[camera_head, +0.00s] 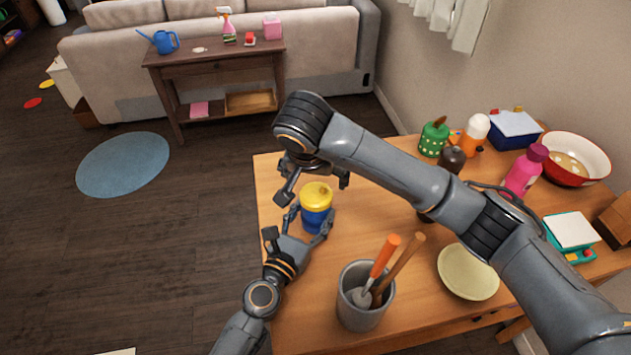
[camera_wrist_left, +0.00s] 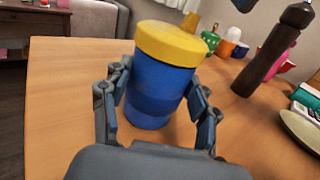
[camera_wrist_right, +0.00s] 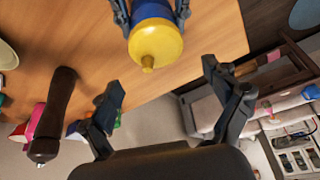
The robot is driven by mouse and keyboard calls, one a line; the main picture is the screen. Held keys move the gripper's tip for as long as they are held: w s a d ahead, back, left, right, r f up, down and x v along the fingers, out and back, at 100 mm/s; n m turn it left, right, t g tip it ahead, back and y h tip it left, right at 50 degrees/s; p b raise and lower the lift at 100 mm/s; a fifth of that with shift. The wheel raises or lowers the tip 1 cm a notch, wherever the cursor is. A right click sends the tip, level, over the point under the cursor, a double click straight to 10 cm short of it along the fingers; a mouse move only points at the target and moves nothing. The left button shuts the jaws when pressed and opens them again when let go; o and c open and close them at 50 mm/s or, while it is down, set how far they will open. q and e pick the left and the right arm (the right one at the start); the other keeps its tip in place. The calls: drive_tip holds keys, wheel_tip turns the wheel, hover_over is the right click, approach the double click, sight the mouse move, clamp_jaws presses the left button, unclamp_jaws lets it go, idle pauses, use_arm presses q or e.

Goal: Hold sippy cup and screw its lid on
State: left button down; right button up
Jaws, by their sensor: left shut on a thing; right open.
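The sippy cup (camera_head: 317,219) is blue and stands upright on the wooden table near its left edge. Its yellow lid (camera_head: 316,194), with a short spout, sits on top of the cup; I cannot tell how tight it is. My left gripper (camera_head: 303,227) is shut around the cup's body from the near side, one finger on each side in the left wrist view (camera_wrist_left: 155,100). My right gripper (camera_head: 312,184) is open and empty, above the lid. In the right wrist view the lid (camera_wrist_right: 155,42) lies ahead, between and beyond the open fingers (camera_wrist_right: 165,85).
A grey utensil holder (camera_head: 364,300) with an orange-handled tool stands near the front. A pale yellow plate (camera_head: 468,272) lies right of it. A dark brown pepper mill (camera_wrist_right: 55,110), a pink bottle (camera_head: 524,172) and a red-and-white bowl (camera_head: 578,158) stand farther right. The table's left edge is close to the cup.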

drive_tip(key=shift+c, duration=0.4)
drive_tip(key=n, duration=0.4)
drive_tip(key=shift+w+g, duration=0.1)
drive_tip(key=shift+g, duration=0.2)
drive_tip(key=n, duration=0.3)
drive_tip(key=shift+n+g, duration=0.3)
drive_tip(key=shift+n, duration=0.1)
drive_tip(key=n, duration=0.4)
drive_tip(key=shift+r+g, duration=0.15)
drive_tip(key=shift+g, duration=0.15)
drive_tip(key=n, duration=0.4)
drive_tip(key=shift+w+r+g, duration=0.1)
drive_tip(key=shift+r+g, duration=0.05)
drive_tip(key=shift+g, duration=0.15)
drive_tip(key=n, duration=0.3)
drive_tip(key=shift+r+n, duration=0.15)
drive_tip(key=shift+n, duration=0.15)
drive_tip(key=n, duration=0.3)
drive_tip(key=shift+r+n+g+y, duration=0.3)
drive_tip(key=shift+n+g, duration=0.1)
drive_tip(key=n, duration=0.3)
drive_tip(key=shift+w+d+r+n+g, duration=0.1)
drive_tip(key=shift+r+n+g, duration=0.2)
drive_tip(key=n, duration=0.2)
drive_tip(key=r+n, duration=0.1)
drive_tip(key=n, duration=0.1)
drive_tip(key=shift+n+g, duration=0.3)
